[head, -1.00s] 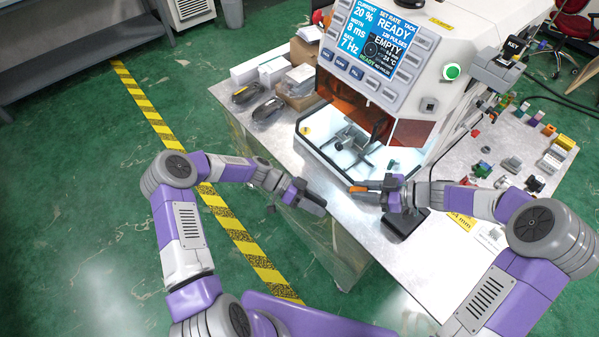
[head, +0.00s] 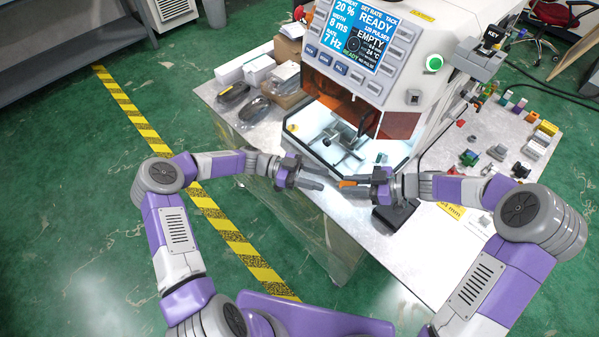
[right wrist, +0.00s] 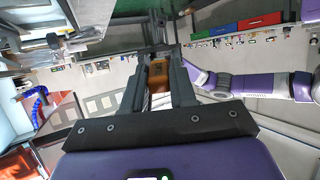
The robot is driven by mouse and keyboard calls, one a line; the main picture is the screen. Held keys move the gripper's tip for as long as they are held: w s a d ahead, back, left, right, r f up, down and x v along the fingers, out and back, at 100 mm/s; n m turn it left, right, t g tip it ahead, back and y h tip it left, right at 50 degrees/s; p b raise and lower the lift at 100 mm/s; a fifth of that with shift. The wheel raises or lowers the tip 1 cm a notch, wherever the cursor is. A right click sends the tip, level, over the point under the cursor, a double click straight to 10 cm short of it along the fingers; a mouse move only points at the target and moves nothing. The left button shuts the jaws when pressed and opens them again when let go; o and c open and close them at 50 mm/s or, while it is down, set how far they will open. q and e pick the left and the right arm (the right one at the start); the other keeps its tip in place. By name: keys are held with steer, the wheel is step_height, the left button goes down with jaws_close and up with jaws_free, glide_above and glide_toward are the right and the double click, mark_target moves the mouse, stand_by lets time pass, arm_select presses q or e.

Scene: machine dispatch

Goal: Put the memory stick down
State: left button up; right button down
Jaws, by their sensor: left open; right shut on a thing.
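The memory stick is the small orange piece (head: 348,183) between the fingers of my right gripper (head: 344,184). In the right wrist view the orange-brown stick (right wrist: 157,73) sits between the two dark fingers. The right gripper is shut on it and holds it in front of the machine's lit chamber, near the table's front edge. My left gripper (head: 323,178) is open, with its fingers pointing right toward the stick's free end. They look very close; I cannot tell whether they touch it.
The white machine (head: 408,50) with its screen and open lit chamber stands behind the grippers. A dark flat pad (head: 396,216) lies under the right gripper. Packaged mice (head: 233,92) and boxes stand left; several small coloured parts (head: 497,152) lie right. Bare tabletop shows between.

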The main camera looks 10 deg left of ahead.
arm_select(q)
steer(key=shift+s+d, duration=0.2)
steer(key=shift+d, duration=1.65)
steer(key=shift+c, duration=0.4)
jaws_close()
arm_select(e)
steer(key=c, duration=0.9)
jaws_free()
steer(key=shift+o, duration=0.4)
